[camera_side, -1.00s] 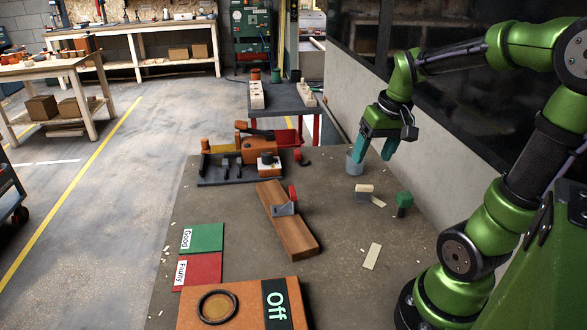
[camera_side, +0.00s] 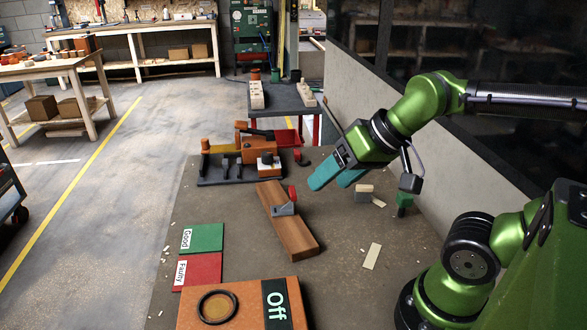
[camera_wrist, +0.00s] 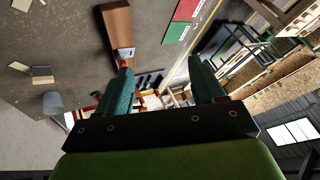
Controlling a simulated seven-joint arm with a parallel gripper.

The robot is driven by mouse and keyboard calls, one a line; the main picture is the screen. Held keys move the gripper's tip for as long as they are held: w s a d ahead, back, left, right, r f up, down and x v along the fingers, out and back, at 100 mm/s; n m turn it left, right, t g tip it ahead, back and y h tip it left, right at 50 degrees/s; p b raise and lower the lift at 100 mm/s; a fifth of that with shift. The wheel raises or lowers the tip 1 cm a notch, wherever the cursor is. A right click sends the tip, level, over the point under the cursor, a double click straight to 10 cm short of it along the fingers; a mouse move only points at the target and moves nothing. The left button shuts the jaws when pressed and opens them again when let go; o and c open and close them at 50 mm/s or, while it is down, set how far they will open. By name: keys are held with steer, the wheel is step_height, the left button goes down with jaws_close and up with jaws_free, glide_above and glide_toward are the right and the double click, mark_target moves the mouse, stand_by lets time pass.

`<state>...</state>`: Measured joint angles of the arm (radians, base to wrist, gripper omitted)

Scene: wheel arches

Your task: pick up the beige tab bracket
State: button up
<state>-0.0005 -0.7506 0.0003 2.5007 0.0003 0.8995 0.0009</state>
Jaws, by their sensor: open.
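A flat beige strip (camera_side: 372,256) lies on the grey table, right of the wooden plank. A small beige-topped grey block (camera_side: 364,190) stands farther back; I cannot tell for sure which beige piece is the tab bracket. My gripper (camera_side: 329,182) has teal fingers, spread apart and empty. It is above the table, tilted toward the lower left in the side view, left of the beige-topped block. The wrist view shows nothing between the fingers (camera_wrist: 162,66) at close range.
A wooden plank (camera_side: 295,238) with a grey and red tool (camera_side: 286,205) lies mid-table. Green (camera_side: 205,238) and red (camera_side: 202,271) cards lie left. An orange box (camera_side: 190,311) stands in front, an orange clamp fixture (camera_side: 255,150) behind. A grey cup (camera_wrist: 53,103) shows in the wrist view.

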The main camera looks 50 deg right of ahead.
steer(key=shift+c, duration=0.3)
steer(key=c, duration=0.3)
steer(key=m+g+h, duration=0.1)
steer(key=m+g, duration=0.5)
steer(key=m, duration=1.4)
glide_above(365, 186)
steer(key=s+a, duration=0.1)
step_height(365, 186, down, 8)
steer(key=shift+c, duration=0.2)
steer(key=d+m, duration=0.2)
steer(key=m, duration=0.4)
steer(key=f, duration=0.7)
steer(key=w+a+f, duration=0.1)
steer(key=f, duration=0.2)
steer(key=shift+a+f, duration=0.1)
steer(key=shift+f, duration=0.05)
steer(key=shift+w+f, duration=0.15)
steer(key=shift+f, duration=2.55)
